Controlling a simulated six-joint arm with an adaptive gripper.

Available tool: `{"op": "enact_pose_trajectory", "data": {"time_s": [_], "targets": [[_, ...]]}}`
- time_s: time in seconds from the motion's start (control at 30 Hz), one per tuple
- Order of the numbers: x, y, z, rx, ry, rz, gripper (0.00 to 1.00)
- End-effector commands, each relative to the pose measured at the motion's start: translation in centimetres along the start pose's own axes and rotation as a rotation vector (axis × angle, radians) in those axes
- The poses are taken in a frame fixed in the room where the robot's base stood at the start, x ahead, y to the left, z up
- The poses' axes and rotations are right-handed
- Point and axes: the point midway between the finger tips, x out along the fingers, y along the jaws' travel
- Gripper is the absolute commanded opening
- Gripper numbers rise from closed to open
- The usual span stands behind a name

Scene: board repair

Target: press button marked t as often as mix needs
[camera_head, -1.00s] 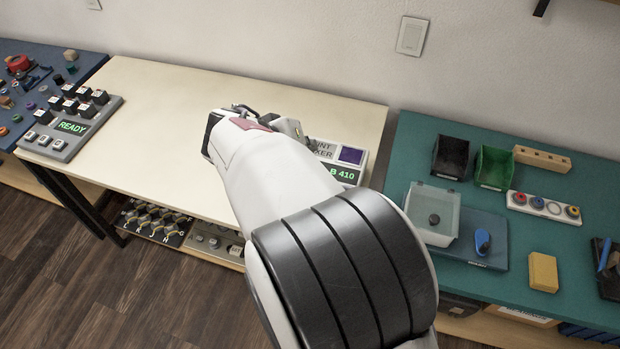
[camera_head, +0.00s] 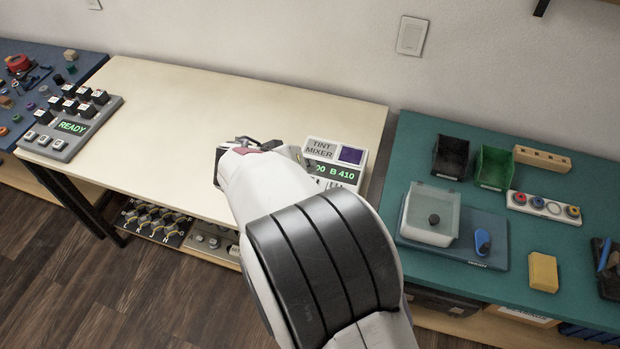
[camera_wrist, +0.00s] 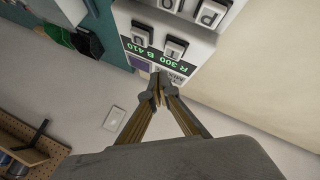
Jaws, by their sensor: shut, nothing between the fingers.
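The tint mixer (camera_head: 320,146) stands at the right end of the cream table, partly hidden by my arm. Its display shows "00 B 410" in the head view; in the wrist view, upside down, the display (camera_wrist: 157,58) reads "R 300 B 410". White keys in dark surrounds show there, including one key (camera_wrist: 175,48), another (camera_wrist: 142,33) and one (camera_wrist: 209,14) that looks like P. I cannot tell for certain which key is T. My gripper (camera_wrist: 160,90) is shut and empty, its tips appearing near the mixer's label edge. Contact with any key cannot be seen.
A panel (camera_head: 62,146) with keys and a "READY" display sits at the table's left end. The green bench (camera_head: 575,215) at right holds bins, a clear-lidded box (camera_head: 430,213) and a yellow block (camera_head: 543,271). The middle of the cream table (camera_head: 180,110) is clear.

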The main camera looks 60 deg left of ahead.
Motion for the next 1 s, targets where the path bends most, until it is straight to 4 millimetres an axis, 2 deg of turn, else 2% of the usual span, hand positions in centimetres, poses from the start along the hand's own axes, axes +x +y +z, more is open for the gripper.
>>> {"op": "enact_pose_trajectory", "data": {"time_s": [0.3, 1.0], "targets": [[1.2, -0.9, 0.9, 0.0, -0.001, 0.001, 0.0], [1.3, -1.0, 1.0, 0.0, -0.001, 0.0, 0.0]]}}
